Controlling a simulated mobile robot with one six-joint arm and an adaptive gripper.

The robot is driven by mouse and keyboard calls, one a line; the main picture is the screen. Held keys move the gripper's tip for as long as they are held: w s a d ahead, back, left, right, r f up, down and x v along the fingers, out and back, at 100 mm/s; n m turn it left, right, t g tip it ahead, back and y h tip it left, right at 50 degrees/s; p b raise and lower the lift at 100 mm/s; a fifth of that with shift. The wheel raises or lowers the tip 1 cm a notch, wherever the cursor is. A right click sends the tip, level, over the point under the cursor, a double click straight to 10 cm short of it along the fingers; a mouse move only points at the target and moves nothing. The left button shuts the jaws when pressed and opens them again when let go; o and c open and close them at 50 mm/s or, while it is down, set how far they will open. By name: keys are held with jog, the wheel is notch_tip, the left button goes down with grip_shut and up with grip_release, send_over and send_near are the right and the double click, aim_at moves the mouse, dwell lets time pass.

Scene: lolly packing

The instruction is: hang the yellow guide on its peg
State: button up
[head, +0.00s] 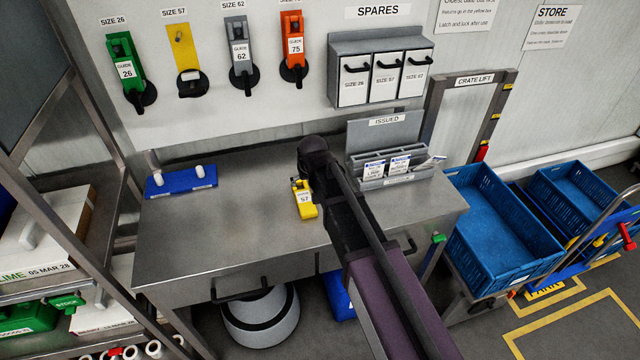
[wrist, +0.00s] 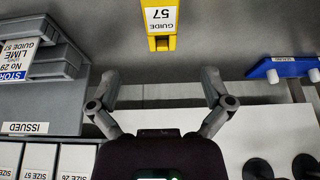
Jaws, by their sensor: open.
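The yellow guide (head: 305,199), with a white label reading GUIDE 57, lies on the steel bench just left of my arm. In the wrist view, the yellow guide (wrist: 160,22) is at the top centre, beyond my fingertips. My gripper (wrist: 160,73) is open and empty, its fingers spread apart and clear of the guide. In the head view my arm hides the fingers. The SIZE 57 peg (head: 188,83) is black, on the wall, with a bare yellow outline (head: 181,47) above it and no guide on it.
Green (head: 124,68), grey (head: 239,55) and orange (head: 292,45) guides hang on neighbouring pegs. A blue block with white posts (head: 181,183) stands at the bench's left. The ISSUED holder (head: 378,178) is right of my arm, below the SPARES cabinet (head: 380,68). The bench's middle left is clear.

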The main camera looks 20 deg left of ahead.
jog(key=shift+d, duration=0.1)
jog(key=s+d+m+g, duration=0.1)
jog(key=s+d, duration=0.3)
jog(key=d, duration=0.9)
jog(key=s+d+f+m+g+h, duration=0.1)
jog(key=s+d+m, duration=0.2)
jog(key=d, duration=1)
jog(key=s+d+m+g+h, duration=0.1)
jog(key=s+d, duration=0.4)
jog(key=d, duration=0.9)
jog(key=shift+f+m+g, duration=0.2)
jog(key=shift+m+g, duration=0.2)
jog(key=shift+m, duration=0.3)
jog(key=shift+f+b, duration=0.3)
